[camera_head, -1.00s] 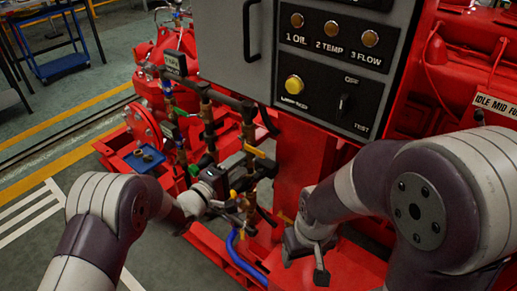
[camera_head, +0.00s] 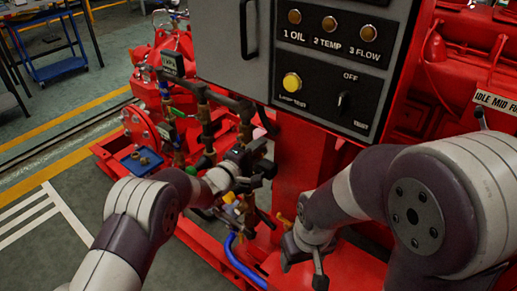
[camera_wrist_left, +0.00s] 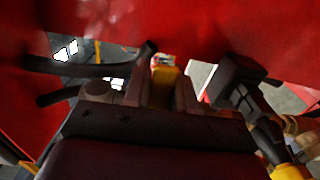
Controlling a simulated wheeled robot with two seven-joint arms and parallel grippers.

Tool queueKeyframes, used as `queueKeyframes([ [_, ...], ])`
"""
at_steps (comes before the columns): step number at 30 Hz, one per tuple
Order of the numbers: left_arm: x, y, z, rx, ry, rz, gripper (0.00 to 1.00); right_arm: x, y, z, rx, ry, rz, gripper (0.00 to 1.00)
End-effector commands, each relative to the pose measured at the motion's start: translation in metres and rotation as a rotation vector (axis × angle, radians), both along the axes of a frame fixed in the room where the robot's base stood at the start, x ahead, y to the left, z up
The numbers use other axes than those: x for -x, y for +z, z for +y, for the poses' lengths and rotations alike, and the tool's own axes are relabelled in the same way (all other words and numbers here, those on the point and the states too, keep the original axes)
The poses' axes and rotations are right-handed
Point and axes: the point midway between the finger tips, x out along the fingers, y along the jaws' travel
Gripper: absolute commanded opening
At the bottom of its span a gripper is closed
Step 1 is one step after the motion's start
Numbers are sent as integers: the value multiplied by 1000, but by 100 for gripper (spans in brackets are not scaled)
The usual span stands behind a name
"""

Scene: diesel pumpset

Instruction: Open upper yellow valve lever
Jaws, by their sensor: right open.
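The upper yellow valve lever (camera_wrist_left: 166,72) shows in the left wrist view as a small yellow end between the fingertips of my left gripper (camera_wrist_left: 166,88). Whether the fingers press on it is hard to tell in the dark picture. In the head view my left gripper (camera_head: 258,166) is at the pipework beside the red frame, and it hides this lever. My right gripper (camera_head: 305,262) is open, low in front of the red base, apart from the valves.
The grey control panel (camera_head: 338,98) stands above and right of my left gripper. Brass and dark pipes (camera_head: 206,125) rise to its left. A blue hose (camera_head: 236,255) runs below. Another yellow part (camera_wrist_left: 290,172) shows at the lower right in the wrist view.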

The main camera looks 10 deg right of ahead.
Motion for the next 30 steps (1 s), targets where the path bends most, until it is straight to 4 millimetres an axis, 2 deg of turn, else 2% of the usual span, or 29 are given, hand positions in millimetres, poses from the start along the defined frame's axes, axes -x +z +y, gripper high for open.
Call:
queueKeyframes([
  [8,0,3,0,11,0,14,0,0,6,0,0,0,0,65],
  [21,-3,28,3,173,1,224,0,0,59,0,0,0,0,65],
  [30,-8,38,6,298,1,382,0,0,85,0,0,0,0,65],
])
